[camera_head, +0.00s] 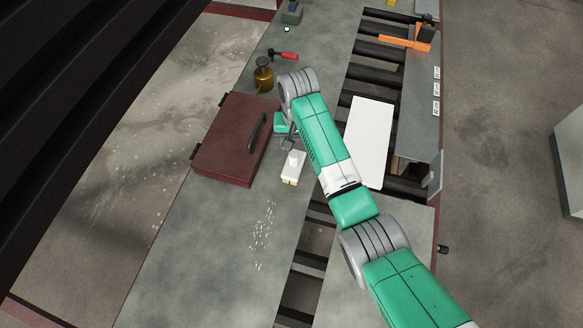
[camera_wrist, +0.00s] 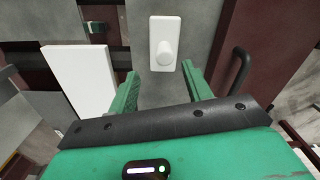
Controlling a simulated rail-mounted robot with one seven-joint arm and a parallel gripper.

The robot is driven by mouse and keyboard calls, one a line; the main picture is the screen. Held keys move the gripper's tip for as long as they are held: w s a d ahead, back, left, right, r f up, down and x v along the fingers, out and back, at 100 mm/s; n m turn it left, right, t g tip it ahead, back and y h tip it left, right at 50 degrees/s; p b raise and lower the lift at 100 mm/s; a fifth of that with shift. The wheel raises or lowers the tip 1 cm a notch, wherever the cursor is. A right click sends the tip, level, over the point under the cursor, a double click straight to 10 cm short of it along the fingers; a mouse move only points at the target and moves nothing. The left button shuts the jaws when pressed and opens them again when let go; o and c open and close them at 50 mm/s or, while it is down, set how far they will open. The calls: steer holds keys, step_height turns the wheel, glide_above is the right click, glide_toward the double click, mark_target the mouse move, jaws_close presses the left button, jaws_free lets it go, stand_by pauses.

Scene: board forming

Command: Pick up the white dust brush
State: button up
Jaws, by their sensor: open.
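The white dust brush (camera_head: 291,168) lies on the grey table beside the dark red case. It has a white block body with a raised knob handle. In the wrist view the brush (camera_wrist: 165,43) is ahead of the fingertips, roughly centred between them. My gripper (camera_wrist: 160,70) is open and empty, with its two green fingers apart. In the head view my gripper (camera_head: 290,141) is just behind the brush and partly hidden by my arm.
The dark red case (camera_head: 222,145) with a black handle is close on the left. A white board (camera_head: 368,140) lies across the black rollers on the right. A brass can (camera_head: 263,78) and a red-handled tool (camera_head: 284,55) stand farther back. Pale specks (camera_head: 262,238) lie in front of the brush.

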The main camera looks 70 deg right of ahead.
mark_target(294, 155)
step_height(294, 155, down, 3)
steer(key=shift+r, duration=0.2)
steer(key=f, duration=0.1)
steer(key=f+b, duration=0.1)
steer(key=f, duration=0.1)
steer(key=f+b, duration=0.1)
steer(key=f, duration=0.1)
steer(key=shift+w, duration=0.3)
jaws_close()
